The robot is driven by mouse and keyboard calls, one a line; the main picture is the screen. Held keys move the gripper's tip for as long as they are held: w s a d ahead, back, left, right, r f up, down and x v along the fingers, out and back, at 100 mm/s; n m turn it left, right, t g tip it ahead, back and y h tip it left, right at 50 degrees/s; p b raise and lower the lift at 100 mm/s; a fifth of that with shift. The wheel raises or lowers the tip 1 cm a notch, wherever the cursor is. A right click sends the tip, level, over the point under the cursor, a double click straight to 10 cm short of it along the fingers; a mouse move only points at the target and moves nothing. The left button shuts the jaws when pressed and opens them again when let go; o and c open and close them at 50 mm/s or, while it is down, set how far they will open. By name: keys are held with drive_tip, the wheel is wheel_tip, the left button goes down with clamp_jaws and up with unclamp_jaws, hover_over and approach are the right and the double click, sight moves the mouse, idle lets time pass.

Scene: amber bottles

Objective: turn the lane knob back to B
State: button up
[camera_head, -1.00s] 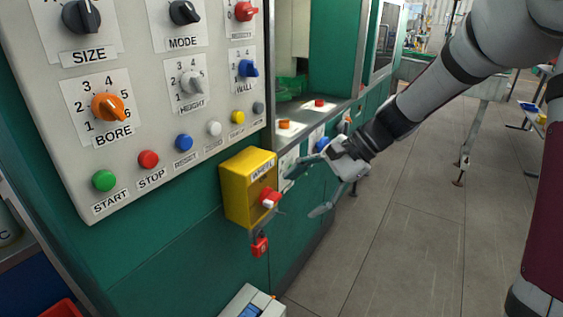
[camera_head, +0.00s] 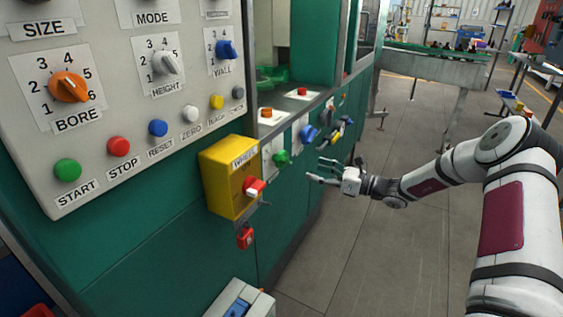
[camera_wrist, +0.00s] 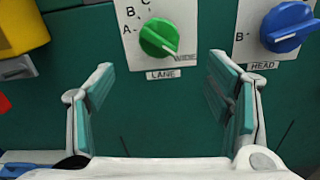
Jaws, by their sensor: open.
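The green lane knob (camera_wrist: 159,38) sits on a white plate with the label LANE below it in the wrist view. Letters A, B and C run around its upper left, and WIDE is at its lower right. Its pale pointer line aims at the lower right, toward WIDE. In the head view the lane knob (camera_head: 281,157) is on the green machine front, right of the yellow box. My gripper (camera_head: 314,171) is open and empty, to the right of the knob and apart from it. In the wrist view my gripper (camera_wrist: 163,95) has its fingers spread below the knob.
The blue HEAD knob (camera_wrist: 288,27) is close on the right of the lane knob. A yellow box (camera_head: 229,176) with a red and white switch juts out on the left, with a red padlock (camera_head: 245,237) below.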

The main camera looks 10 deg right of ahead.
sight(289, 162)
drive_tip(key=x, duration=1.3)
drive_tip(key=shift+w+a, duration=0.1)
drive_tip(key=c, duration=1.1)
